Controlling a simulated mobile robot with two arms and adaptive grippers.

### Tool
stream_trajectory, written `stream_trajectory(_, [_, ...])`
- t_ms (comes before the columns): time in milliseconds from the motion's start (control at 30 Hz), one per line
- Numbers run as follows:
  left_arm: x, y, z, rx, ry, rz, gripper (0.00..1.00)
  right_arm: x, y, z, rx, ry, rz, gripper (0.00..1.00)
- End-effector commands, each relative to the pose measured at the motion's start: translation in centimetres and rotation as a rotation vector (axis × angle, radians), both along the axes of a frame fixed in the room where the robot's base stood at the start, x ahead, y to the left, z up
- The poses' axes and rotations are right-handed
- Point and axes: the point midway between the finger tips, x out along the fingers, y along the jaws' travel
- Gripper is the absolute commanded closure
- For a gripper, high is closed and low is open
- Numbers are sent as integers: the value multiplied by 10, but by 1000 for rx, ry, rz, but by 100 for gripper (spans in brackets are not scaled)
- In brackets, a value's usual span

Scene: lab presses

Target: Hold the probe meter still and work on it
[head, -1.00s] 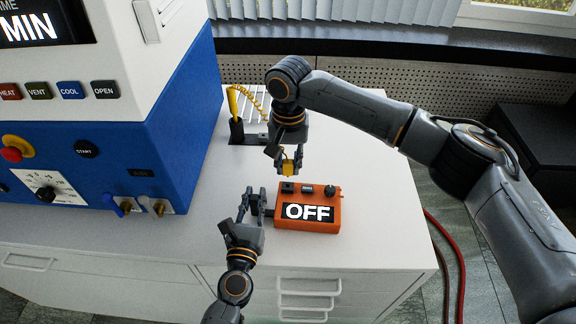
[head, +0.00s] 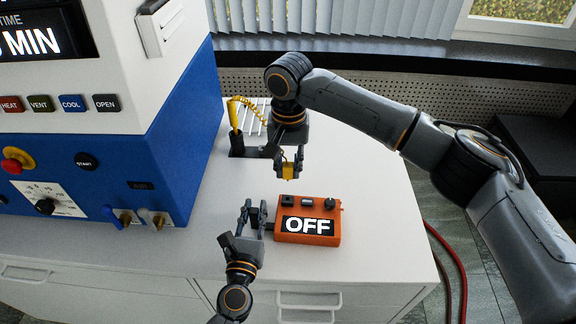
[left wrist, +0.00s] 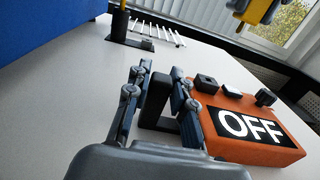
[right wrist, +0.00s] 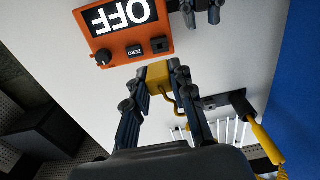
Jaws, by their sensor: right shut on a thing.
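The probe meter (head: 308,227) is an orange box with an OFF display, a knob and sockets on top, lying on the white bench. It also shows in the left wrist view (left wrist: 250,127) and upside down in the right wrist view (right wrist: 125,30). A dark handle (left wrist: 160,98) sticks out of its left side. My left gripper (head: 254,208) is open, with its fingers on either side of this handle. My right gripper (head: 288,172) is shut on a yellow plug (right wrist: 158,76), held above and behind the meter. A coiled yellow cable (head: 246,103) trails from it toward the probe holder.
A yellow probe (head: 233,115) stands in a black holder (head: 237,145) behind, near a white rack (head: 256,114). The blue and white press (head: 110,165) blocks the left side. The bench top (head: 375,225) is clear right of the meter. Red hoses (head: 453,265) hang beyond its edge.

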Motion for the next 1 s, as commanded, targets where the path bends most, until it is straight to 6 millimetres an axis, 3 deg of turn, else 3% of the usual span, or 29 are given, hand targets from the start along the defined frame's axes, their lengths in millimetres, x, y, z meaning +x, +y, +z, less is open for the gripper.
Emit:
stream_trajectory(100, [0, 0, 0, 0, 0, 0, 54, 0, 0, 0, 0, 0, 0, 100])
stream_trajectory(467, [-5, 0, -1, 3, 2, -1, 54, 0, 0, 0, 0, 0, 0, 100])
stream_trajectory(1000, [-104, 7, -1, 4, 3, -2, 54, 0, 0, 0, 0, 0, 0, 100])
